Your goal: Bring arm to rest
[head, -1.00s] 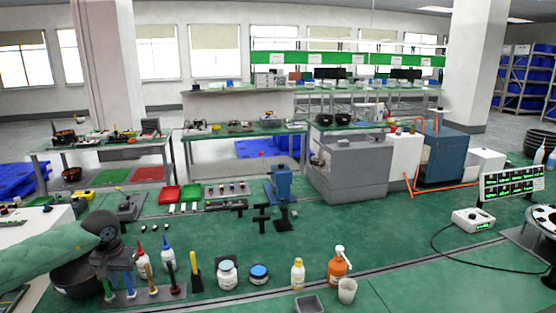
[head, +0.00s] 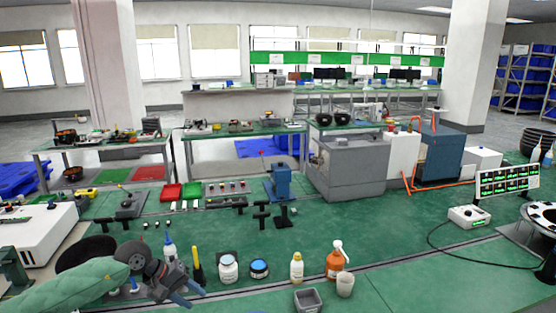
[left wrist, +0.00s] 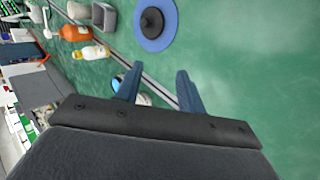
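My left gripper (head: 196,297) is at the lower left of the head view, its arm coming in from the left above the green bench. In the left wrist view its two blue fingers (left wrist: 158,78) stand apart with nothing held between them. A blue-lidded jar and a white lid or jar show partly behind the fingers there. My right gripper is in neither view.
Right of the gripper stand a white jar (head: 228,268), a blue-lidded jar (head: 259,268), a yellow-capped bottle (head: 296,267), an orange pump bottle (head: 335,262) and a grey tray (head: 308,301). A dark bowl (head: 84,254) lies behind my left arm. The bench centre-right is clear.

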